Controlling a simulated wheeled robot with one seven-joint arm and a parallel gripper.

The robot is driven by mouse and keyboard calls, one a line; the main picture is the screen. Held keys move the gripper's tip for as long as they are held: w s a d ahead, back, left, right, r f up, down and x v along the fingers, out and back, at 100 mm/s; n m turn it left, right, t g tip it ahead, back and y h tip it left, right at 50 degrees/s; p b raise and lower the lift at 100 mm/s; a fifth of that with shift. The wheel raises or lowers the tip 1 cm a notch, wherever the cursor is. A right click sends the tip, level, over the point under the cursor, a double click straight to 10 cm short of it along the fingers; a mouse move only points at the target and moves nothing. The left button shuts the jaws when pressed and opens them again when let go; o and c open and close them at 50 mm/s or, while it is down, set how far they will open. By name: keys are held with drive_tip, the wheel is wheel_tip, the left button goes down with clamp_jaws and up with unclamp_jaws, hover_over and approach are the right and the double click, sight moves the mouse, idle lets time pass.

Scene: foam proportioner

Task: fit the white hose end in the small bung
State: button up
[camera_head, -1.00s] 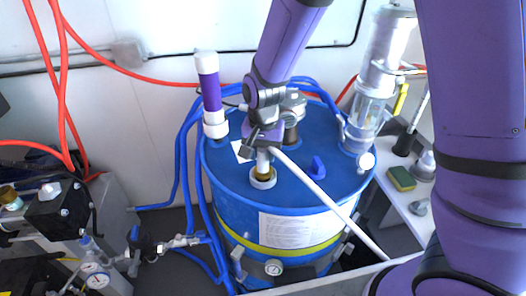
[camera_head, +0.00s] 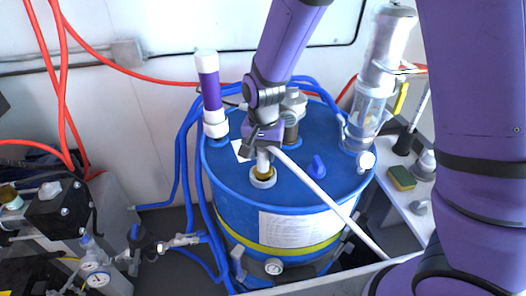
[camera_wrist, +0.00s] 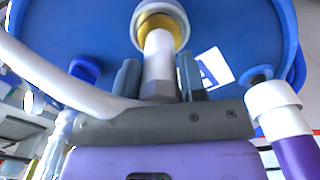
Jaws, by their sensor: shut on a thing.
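The small bung (camera_head: 263,177) is a white collar with a brass-coloured centre on the blue drum top; it also shows at the top of the wrist view (camera_wrist: 163,14). My gripper (camera_head: 264,140) is directly above it, shut on the white hose end (camera_wrist: 158,58). The hose end points down, and its tip meets the brass centre. How deep the tip sits is hard to tell. The white hose (camera_head: 318,190) runs from the gripper down to the lower right, across the drum's front edge.
The blue drum (camera_head: 225,200) carries a purple and white pipe (camera_head: 209,92) at left, a grey fitting (camera_head: 293,115) behind the gripper, a blue valve handle (camera_head: 317,167) and a clear cylinder (camera_head: 368,108) at right. A sponge (camera_head: 401,178) lies on the right-hand shelf.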

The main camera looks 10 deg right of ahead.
drive_tip(key=shift+f, duration=0.6)
drive_tip(key=o, duration=0.8)
drive_tip(key=shift+r, duration=5.55)
